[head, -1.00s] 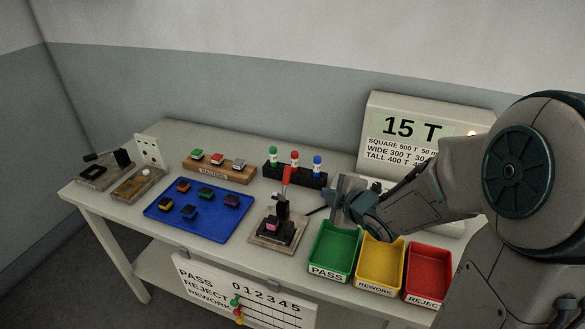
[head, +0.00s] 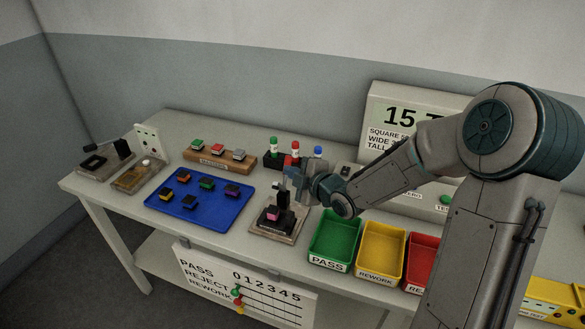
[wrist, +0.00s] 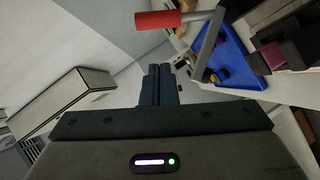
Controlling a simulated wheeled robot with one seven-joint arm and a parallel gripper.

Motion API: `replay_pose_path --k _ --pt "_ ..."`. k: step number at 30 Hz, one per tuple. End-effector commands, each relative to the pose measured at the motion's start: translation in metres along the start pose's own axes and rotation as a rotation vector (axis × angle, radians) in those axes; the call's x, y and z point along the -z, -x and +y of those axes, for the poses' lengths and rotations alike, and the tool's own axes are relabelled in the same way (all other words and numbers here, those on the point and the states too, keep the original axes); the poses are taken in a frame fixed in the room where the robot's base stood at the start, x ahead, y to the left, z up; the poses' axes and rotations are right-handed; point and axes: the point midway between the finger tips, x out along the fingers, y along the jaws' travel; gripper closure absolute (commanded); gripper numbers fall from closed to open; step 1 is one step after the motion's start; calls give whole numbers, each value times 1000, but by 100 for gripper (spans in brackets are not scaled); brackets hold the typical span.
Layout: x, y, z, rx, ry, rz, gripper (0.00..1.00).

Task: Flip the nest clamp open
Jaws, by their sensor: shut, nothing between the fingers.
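The nest clamp (head: 283,198) is a black toggle clamp on a wooden base, with a dark and pink connector (head: 272,214) in the nest at its foot. Its lever stands roughly upright and ends in a red grip, partly hidden by my gripper in the head view. In the wrist view the red grip (wrist: 172,20) and bent metal lever (wrist: 208,45) show just beyond my fingertips. My gripper (head: 294,178) is at the lever's right side, close to it; I cannot tell if they touch. Its fingers (wrist: 158,72) are together and empty.
Green (head: 336,240), yellow and red bins stand right of the clamp. A blue tray (head: 170,205) with several connectors lies to its left. A display box (head: 385,105) stands at the back right.

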Motion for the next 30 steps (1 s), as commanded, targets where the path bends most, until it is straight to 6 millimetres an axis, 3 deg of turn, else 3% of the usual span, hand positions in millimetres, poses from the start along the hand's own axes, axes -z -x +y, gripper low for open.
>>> replay_pose_path --k 1,12,30 --pt "1 -9 0 2 -5 2 100" --pt "-24 -31 0 1 -2 -1 100" --pt "-26 -36 -1 7 -5 3 100"
